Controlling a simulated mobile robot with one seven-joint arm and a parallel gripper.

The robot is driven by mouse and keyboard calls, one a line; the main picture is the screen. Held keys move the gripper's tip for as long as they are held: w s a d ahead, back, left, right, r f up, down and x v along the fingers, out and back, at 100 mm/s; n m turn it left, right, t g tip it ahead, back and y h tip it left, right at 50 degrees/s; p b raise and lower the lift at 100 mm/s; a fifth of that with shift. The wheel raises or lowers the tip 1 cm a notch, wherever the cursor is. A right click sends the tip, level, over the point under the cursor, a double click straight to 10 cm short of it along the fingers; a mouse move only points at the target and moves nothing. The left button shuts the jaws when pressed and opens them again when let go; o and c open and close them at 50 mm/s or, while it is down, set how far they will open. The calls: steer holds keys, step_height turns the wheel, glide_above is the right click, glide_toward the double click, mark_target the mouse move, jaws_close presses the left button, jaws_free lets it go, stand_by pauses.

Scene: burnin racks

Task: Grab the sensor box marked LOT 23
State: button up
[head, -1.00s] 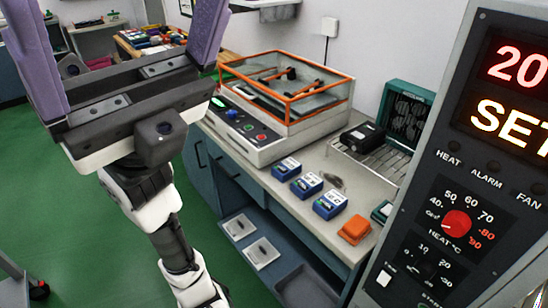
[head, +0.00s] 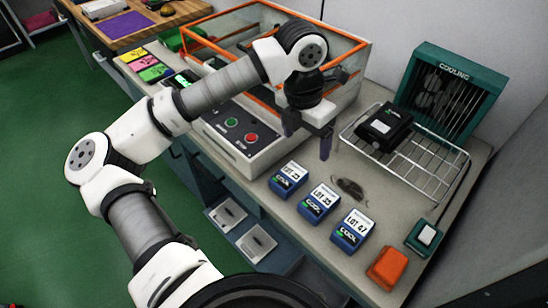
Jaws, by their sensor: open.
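Three blue sensor boxes with white labels stand in a row on the grey bench in the head view. The left box (head: 288,179) has small lettering that appears to read LOT 23. The middle box (head: 319,203) appears to read LOT 35, and the right box (head: 351,230) LOT 47. My gripper (head: 307,142) points down, open and empty, above and behind the left box, in front of the orange-framed case. It is apart from all three boxes. Part of the gripper is hidden by my wrist.
A black device (head: 385,126) sits on a wire rack (head: 430,160) before the teal COOLING unit (head: 448,90). An orange block (head: 388,268) and a teal switch box (head: 424,238) lie at right. The orange-framed clear case (head: 348,62) stands behind. A dark, flat object (head: 350,188) lies behind the boxes.

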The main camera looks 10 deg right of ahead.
steer(key=w+a+f+y, duration=0.1)
steer(key=w+a+f, duration=0.1)
steer(key=p, duration=0.2)
glide_above(290, 174)
steer(key=shift+n, duration=0.3)
step_height(290, 174, down, 6)
steer(key=shift+s+f, duration=0.1)
steer(key=shift+f, duration=0.1)
steer(key=shift+f+p, duration=0.55)
steer(key=shift+f, duration=2.7)
steer(key=c, duration=1.2)
steer(key=shift+o, duration=0.2)
steer(key=shift+r, duration=0.1)
